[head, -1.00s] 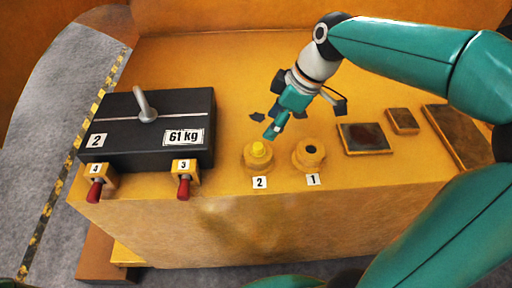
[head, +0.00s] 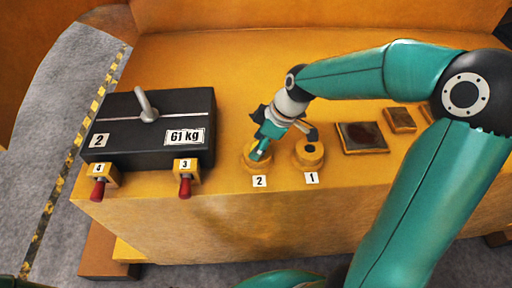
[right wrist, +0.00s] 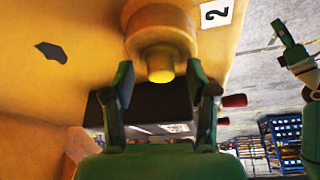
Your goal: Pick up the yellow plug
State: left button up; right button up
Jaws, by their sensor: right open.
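The yellow plug (right wrist: 160,68) sits in the round yellow socket (right wrist: 160,30) beside the label 2. In the right wrist view it lies between and just beyond the fingertips of my right gripper (right wrist: 160,75), which is open. In the head view my right gripper (head: 257,152) is over the same socket (head: 258,164) and hides the plug. I cannot tell whether a finger touches the plug. My left gripper is not clearly in view in the head view; a green arm part shows at the right edge of the right wrist view.
A black casting (head: 150,135) marked 61 kg, with a grey hook, stands left of the socket. Red-handled pins (head: 185,185) sit at its front. An empty socket (head: 309,155) labelled 1 is right of the plug's socket. Flat plates (head: 362,138) lie farther right.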

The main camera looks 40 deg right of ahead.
jog(key=c, duration=1)
jog(key=shift+r, duration=0.1)
jog(key=shift+c, duration=0.2)
notch_tip(320, 180, up, 20)
